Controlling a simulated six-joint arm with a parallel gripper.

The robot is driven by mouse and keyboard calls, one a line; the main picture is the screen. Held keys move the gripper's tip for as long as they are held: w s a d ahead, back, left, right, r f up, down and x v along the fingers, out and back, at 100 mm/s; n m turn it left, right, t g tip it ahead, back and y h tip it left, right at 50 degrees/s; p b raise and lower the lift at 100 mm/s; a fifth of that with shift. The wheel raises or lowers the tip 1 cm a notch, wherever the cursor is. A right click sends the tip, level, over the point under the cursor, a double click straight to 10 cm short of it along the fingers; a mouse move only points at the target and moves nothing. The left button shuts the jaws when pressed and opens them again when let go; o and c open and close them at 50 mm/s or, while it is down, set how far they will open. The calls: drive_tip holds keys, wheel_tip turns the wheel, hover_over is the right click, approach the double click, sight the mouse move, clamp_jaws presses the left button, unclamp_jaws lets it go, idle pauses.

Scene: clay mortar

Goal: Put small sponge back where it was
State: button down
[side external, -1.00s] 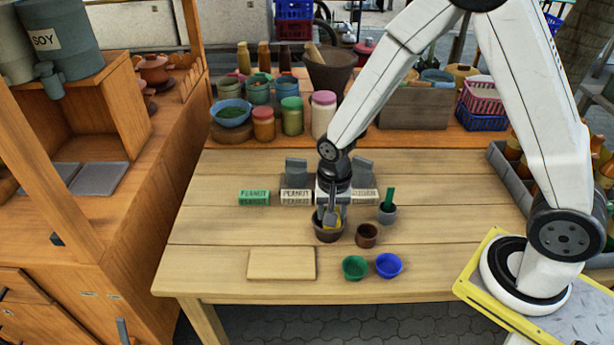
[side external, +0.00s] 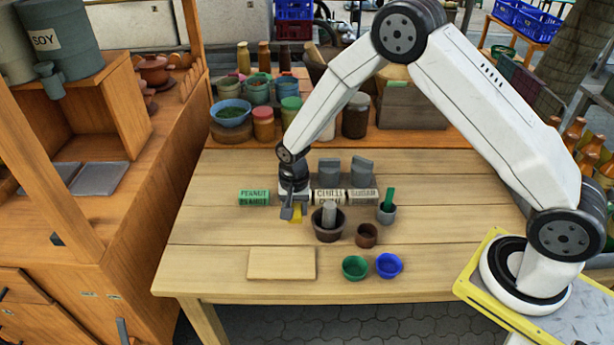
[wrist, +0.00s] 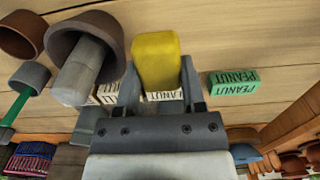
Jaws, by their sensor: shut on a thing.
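The small sponge is a yellow block (wrist: 156,60) in the wrist view, held between the fingers of my gripper (wrist: 160,85). In the side external view my gripper (side external: 291,212) is shut on the sponge (side external: 296,214) just left of the clay mortar (side external: 329,232), in front of the label blocks. The brown mortar also shows in the wrist view (wrist: 113,30), with the grey pestle (wrist: 82,72) standing in it. Whether the sponge touches the table is not clear.
A green PEANUT block (side external: 254,197) lies left of my gripper, CHILLI (side external: 328,196) and SUGAR (side external: 363,196) blocks right. A grey cup (side external: 386,213), brown cup (side external: 367,235), green bowl (side external: 355,267) and blue bowl (side external: 389,265) stand right. A wooden board (side external: 281,263) lies in front.

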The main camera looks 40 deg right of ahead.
sight(286, 228)
drive_tip(key=shift+w+a+f, duration=0.1)
drive_tip(key=shift+w+f, duration=1.35)
drive_tip(key=shift+f, duration=0.3)
drive_tip(key=shift+w+f, duration=0.25)
drive_tip(key=shift+f, duration=1.55)
drive_tip(key=shift+f, duration=0.15)
drive_tip(key=shift+c, duration=1)
unclamp_jaws()
wheel_tip(286, 228, up, 12)
